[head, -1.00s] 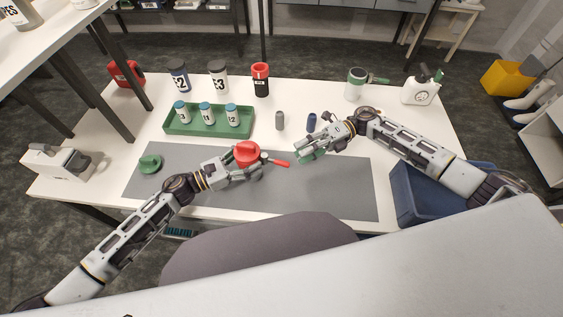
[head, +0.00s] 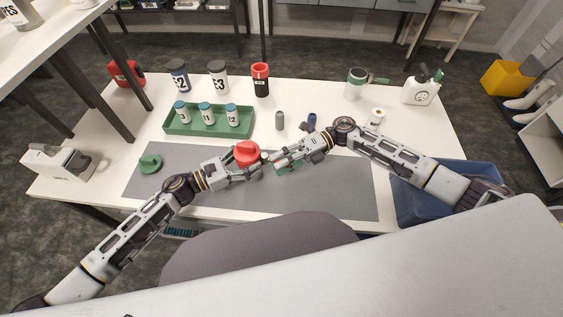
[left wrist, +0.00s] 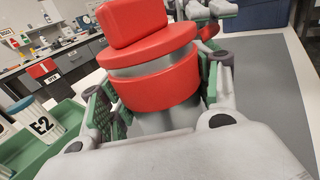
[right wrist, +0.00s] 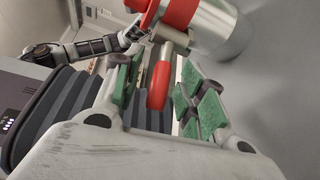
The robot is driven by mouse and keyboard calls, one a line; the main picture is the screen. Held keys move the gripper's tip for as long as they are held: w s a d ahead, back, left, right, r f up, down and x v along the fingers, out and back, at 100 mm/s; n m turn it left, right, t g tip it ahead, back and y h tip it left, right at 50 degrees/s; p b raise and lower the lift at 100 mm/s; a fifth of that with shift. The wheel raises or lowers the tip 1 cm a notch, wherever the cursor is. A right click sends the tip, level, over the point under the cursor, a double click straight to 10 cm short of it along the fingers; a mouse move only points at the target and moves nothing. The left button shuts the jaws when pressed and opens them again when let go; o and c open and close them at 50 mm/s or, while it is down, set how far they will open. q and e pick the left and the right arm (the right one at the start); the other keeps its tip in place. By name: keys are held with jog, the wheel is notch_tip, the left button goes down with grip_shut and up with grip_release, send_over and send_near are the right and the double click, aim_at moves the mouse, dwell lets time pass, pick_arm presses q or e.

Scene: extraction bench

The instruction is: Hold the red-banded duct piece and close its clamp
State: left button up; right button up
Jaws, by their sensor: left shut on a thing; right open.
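The duct piece (head: 246,152) is metal with a red band and a red top part; its band (left wrist: 160,82) shows large in the left wrist view. My left gripper (head: 253,170) is shut on it and holds it over the grey mat (head: 330,190). The clamp's red lever (right wrist: 158,86) sticks out from the band in the right wrist view. My right gripper (right wrist: 163,88) is open, with its green-padded fingers on either side of the lever. In the head view my right gripper (head: 284,164) covers most of the lever. I cannot tell whether a finger touches it.
A green tray (head: 212,132) with several blue-capped bottles stands behind the mat. A small grey cylinder (head: 280,121) and a blue one (head: 311,121) stand near my right gripper. A blue bin (head: 410,205) is at the right. The mat's front right is clear.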

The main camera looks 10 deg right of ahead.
jog(key=shift+c, duration=0.3)
grip_shut()
jog(key=shift+s+f+m+t, duration=0.1)
jog(key=shift+s+m+t, duration=0.1)
jog(key=shift+m+t, duration=0.4)
jog(key=shift+s+a+m+t, duration=0.25)
jog(key=shift+m+t, duration=0.25)
jog(key=shift+t, duration=0.5)
jog(key=shift+s+a+m+t, duration=0.2)
jog(key=shift+m+t, duration=0.35)
jog(key=shift+t, duration=0.25)
jog(key=shift+s+a+m+t, duration=0.15)
jog(key=shift+a+m+t, duration=0.1)
jog(key=shift+m+t, duration=0.45)
jog(key=shift+s+a+m+t, duration=0.2)
jog(key=shift+m+t, duration=0.25)
jog(key=shift+t, duration=0.45)
jog(key=shift+s+a+m+t+h, duration=0.15)
jog(key=shift+a+m+t+h, duration=0.2)
jog(key=shift+m+t, duration=0.5)
jog(key=shift+s+a+m+t+h, duration=0.2)
jog(key=shift+m+t+h, duration=0.35)
jog(key=shift+t, duration=0.4)
jog(key=shift+a+m+t+h, duration=0.4)
jog(key=shift+m+t+h, duration=0.2)
jog(key=shift+m+t, duration=0.3)
jog(key=shift+a+m+t+h, duration=0.35)
jog(key=shift+m+t+h, duration=0.3)
jog(key=shift+t, duration=0.35)
